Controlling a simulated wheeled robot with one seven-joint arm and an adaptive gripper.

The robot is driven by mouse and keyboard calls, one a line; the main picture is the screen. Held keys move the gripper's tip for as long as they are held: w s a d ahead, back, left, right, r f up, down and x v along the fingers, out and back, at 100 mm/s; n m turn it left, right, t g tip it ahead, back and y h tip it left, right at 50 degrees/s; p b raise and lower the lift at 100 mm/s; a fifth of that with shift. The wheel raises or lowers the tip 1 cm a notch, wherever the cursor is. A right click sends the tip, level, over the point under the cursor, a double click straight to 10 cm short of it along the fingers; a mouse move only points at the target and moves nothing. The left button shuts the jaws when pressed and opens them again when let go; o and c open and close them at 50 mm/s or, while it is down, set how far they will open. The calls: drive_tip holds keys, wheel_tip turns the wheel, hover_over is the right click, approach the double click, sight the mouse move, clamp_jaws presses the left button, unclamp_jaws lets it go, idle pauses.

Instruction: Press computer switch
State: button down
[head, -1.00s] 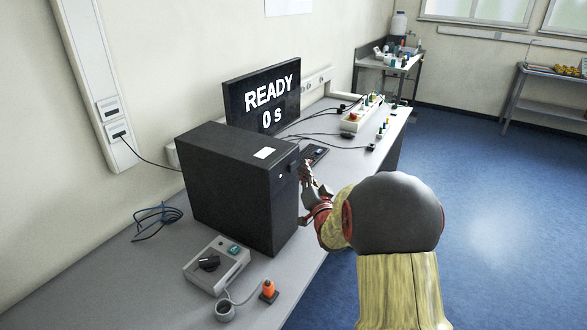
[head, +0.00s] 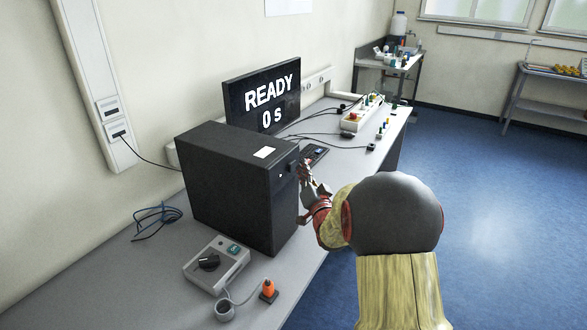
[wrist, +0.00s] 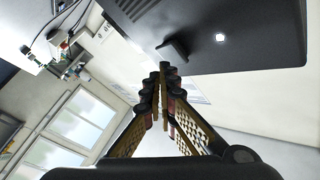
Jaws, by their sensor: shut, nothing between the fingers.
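The black computer tower (head: 225,190) stands upright on the grey table; its dark front panel shows at the top of the wrist view (wrist: 250,65). A dark block, seemingly the computer switch (wrist: 172,50), sticks out from this panel, and it also shows in the head view (head: 293,165). In the head view my gripper (head: 305,166) is at the tower's front.
The monitor (head: 262,97) behind the tower reads "READY 0 s". A grey control box (head: 217,262) with a black knob and an orange-topped piece (head: 268,289) lie on the near table. The blue floor at right is clear.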

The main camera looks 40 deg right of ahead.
drive_tip(key=shift+w+a, duration=0.1)
drive_tip(key=shift+w, duration=0.1)
drive_tip(key=shift+w+a+b, duration=0.2)
drive_tip(key=shift+w+b, duration=0.2)
idle(0.8)
drive_tip(key=shift+s, duration=0.1)
drive_tip(key=shift+s+d, duration=0.35)
drive_tip(key=shift+s, duration=0.35)
drive_tip(key=shift+s+d+b, duration=0.15)
drive_tip(key=shift+s+d, duration=0.15)
drive_tip(key=shift+s, duration=0.45)
drive_tip(key=shift+s+d+b, duration=0.1)
drive_tip(key=shift+s+d, duration=0.25)
drive_tip(key=shift+s, duration=0.45)
drive_tip(key=shift+s+d+b, duration=0.15)
drive_tip(key=shift+s+d, duration=0.15)
drive_tip(key=shift+s, duration=0.45)
